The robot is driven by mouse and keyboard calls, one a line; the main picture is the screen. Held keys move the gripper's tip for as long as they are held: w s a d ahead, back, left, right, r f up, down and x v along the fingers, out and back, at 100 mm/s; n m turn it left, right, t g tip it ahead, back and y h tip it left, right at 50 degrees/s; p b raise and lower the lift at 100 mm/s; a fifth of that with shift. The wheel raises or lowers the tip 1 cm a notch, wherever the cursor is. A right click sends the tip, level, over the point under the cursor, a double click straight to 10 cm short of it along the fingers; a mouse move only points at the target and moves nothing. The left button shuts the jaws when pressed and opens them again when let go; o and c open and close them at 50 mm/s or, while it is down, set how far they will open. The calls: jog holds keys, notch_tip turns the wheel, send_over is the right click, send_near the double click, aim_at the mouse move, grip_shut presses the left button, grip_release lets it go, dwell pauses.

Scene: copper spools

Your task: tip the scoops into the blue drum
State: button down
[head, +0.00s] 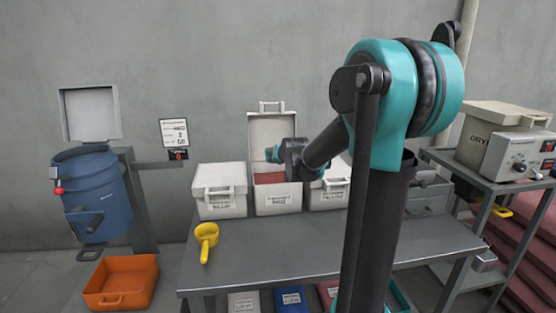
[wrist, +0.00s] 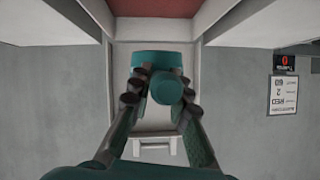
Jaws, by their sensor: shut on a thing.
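The blue drum (head: 92,195) stands at the far left with its pale lid (head: 90,113) raised. The middle white bin (head: 278,200) on the table is open and has red material (head: 269,178) inside. My gripper (wrist: 160,92) is at this bin, well to the right of the drum. It is shut on a teal thing (wrist: 160,60) with a round end, seen between the fingertips in the wrist view. Its full shape and any contents are hidden. A yellow scoop (head: 207,239) lies on the table's front left, apart from my gripper.
Closed white bins flank the open one, at left (head: 220,192) and right (head: 328,195). An orange tub (head: 122,281) sits low in front of the drum. A sign (head: 174,133) hangs by the drum. The table (head: 270,247) has bare room in front.

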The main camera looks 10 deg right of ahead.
jog(key=shift+r+t, duration=0.7)
jog(key=shift+r, duration=0.3)
